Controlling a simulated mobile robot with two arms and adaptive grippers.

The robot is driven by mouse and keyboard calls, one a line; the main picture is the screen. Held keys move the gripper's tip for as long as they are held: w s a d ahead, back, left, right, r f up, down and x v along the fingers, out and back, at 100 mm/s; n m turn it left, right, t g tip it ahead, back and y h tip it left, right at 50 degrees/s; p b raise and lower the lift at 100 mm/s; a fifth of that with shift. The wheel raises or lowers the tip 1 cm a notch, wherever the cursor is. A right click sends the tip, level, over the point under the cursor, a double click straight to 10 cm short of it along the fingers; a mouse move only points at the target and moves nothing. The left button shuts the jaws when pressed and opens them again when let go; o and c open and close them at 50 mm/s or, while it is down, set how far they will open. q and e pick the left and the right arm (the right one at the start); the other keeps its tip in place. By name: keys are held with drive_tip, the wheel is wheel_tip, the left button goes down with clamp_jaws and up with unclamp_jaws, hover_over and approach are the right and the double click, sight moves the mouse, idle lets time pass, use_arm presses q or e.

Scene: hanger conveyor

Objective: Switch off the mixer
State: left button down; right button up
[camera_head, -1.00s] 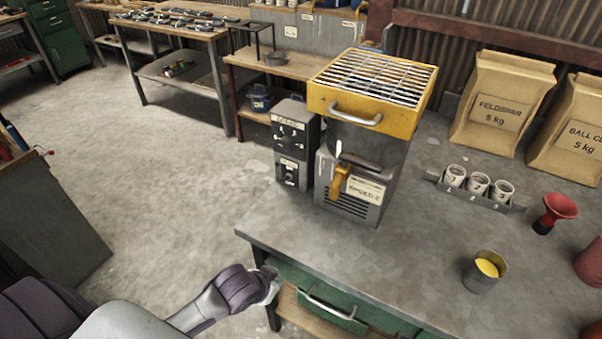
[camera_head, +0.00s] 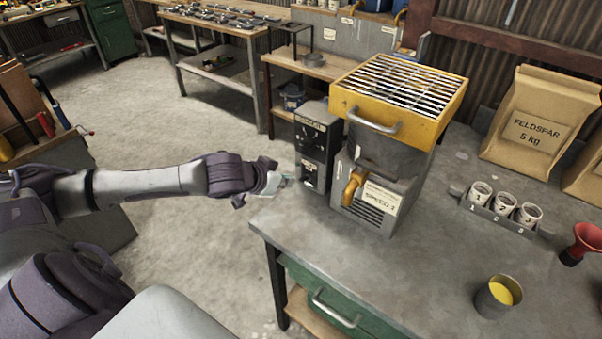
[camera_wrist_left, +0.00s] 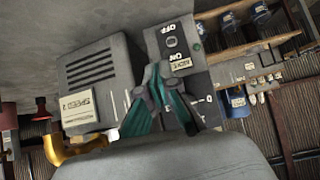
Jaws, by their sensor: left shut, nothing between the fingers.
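The mixer (camera_head: 378,165) stands on the near bench with a yellow barred lid (camera_head: 401,84) on top and a yellow handle (camera_head: 353,188) on its front. A dark control box (camera_head: 313,145) stands against its left side. In the left wrist view, upside down, the control box (camera_wrist_left: 172,42) shows a round knob between the labels OFF and ON. My right gripper is out of view.
The grey bench (camera_head: 400,255) holds a tray of white cups (camera_head: 504,208), a cup of yellow powder (camera_head: 498,297), a red funnel (camera_head: 585,244) and a FELDSPAR bag (camera_head: 530,122). A green drawer (camera_head: 335,310) sits under its edge. The floor left of the bench is open.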

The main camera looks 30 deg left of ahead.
sight(304, 179)
use_arm(q)
drive_tip(key=shift+w+a+r+n, duration=0.2)
drive_tip(key=shift+a+r+n, duration=0.1)
drive_tip(key=shift+a+r, duration=0.55)
drive_tip(key=shift+w+f, duration=0.1)
drive_tip(key=shift+f, duration=0.05)
drive_tip(key=shift+p+x, duration=0.95)
drive_tip(key=shift+x, duration=4)
drive_tip(key=shift+a, duration=0.2)
